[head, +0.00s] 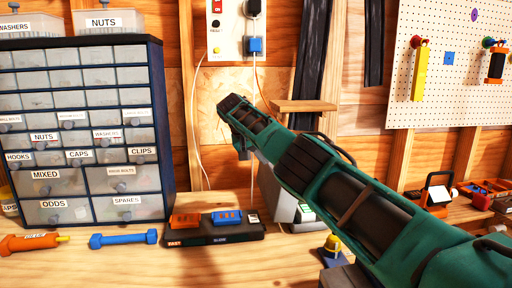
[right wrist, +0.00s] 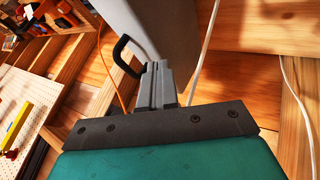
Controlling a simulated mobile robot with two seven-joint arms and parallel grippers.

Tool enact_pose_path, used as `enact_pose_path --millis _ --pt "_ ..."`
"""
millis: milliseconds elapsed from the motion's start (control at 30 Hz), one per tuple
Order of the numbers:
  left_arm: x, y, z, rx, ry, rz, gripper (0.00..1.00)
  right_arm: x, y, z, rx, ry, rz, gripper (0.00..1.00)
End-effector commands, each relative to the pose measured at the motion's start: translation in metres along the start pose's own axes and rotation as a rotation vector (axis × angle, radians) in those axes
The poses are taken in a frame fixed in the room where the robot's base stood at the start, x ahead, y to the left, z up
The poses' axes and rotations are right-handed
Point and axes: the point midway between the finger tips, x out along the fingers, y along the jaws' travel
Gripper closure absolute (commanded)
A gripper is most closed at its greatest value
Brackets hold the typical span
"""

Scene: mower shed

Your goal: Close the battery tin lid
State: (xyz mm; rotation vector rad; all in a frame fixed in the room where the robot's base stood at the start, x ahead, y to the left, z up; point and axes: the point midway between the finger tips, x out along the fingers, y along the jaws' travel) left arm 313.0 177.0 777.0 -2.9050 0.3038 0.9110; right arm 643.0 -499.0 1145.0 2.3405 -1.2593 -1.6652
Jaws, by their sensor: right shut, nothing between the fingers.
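A grey metal box, which looks like the battery tin (head: 284,197), stands on the bench behind my right forearm. The arm hides most of it, so I cannot tell from the head view how far its lid is open. In the right wrist view a large grey panel with a dark loop handle, seemingly the lid (right wrist: 170,30), stands just beyond my right gripper (right wrist: 155,85). The gripper is shut and empty, its tips close to the panel; I cannot tell if they touch. My left gripper is not in view.
A drawer cabinet (head: 84,130) stands at the left. A black charger with orange and blue packs (head: 213,228) lies in front of it, beside blue (head: 123,239) and orange tools (head: 35,242). A yellow-topped item (head: 332,247) sits by my arm. A small wooden shelf (head: 303,106) is behind.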

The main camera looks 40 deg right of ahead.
Motion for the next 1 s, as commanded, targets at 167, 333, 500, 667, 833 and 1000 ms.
enact_pose_path --millis 167,333,500,667,833,1000 --pt "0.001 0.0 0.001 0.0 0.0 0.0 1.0 0.009 0.016 0.0 0.002 -0.001 0.002 1.0" --pt "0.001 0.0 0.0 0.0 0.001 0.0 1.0 0.014 0.027 0.0 0.001 -0.002 0.001 1.0" --pt "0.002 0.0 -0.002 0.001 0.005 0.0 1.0 0.015 0.03 0.0 0.0 -0.001 0.001 1.0" --pt "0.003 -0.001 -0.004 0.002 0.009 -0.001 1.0 0.015 0.03 0.0 0.0 -0.001 0.001 1.0" --pt "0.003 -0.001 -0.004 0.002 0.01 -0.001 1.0 0.015 0.029 0.0 0.0 -0.002 0.001 1.0" --pt "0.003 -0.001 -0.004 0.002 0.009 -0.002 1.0 0.014 0.029 0.0 0.0 -0.002 0.0 1.0"
